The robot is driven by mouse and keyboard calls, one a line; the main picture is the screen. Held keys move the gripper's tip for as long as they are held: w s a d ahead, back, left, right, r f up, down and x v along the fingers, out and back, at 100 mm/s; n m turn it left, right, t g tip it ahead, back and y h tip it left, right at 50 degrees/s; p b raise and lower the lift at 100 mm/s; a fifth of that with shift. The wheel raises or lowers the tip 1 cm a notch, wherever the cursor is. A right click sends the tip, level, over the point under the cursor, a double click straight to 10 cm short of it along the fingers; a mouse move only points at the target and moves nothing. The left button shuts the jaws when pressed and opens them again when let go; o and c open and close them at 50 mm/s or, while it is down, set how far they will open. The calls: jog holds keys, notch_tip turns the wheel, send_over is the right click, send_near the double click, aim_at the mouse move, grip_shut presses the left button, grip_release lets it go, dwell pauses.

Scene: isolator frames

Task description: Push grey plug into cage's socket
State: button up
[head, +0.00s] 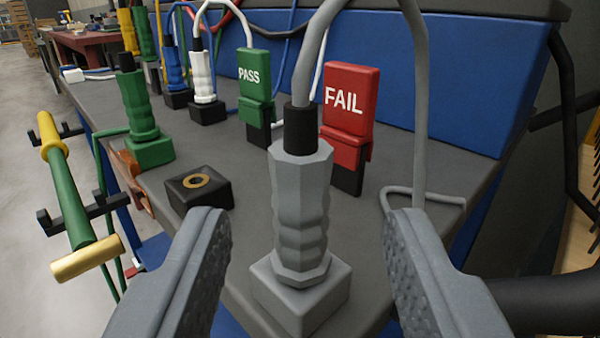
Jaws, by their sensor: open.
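The grey plug (301,205) stands upright on a square grey base block (301,292) at the front of the grey bench top. A grey cable (318,50) rises from its black collar. My gripper (310,262) is open, with one finger on each side of the plug and visible gaps between. A black block with a brass-ringed hole (198,187), an empty socket by its look, sits to the left. I cannot tell which thing is the cage.
A green plug (139,115) stands at left; white (201,78) and blue (176,72) plugs stand behind. A green PASS tag (254,78) and red FAIL tag (347,100) stand behind the grey plug. A green and yellow bar (66,190) lies beyond the bench's left edge.

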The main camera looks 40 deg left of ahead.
aim_at(301, 192)
jog(key=shift+r+b+x, duration=0.2)
jog(key=shift+b+x, duration=0.85)
jog(key=shift+x, duration=1.55)
jog(key=shift+s, duration=0.1)
grip_shut()
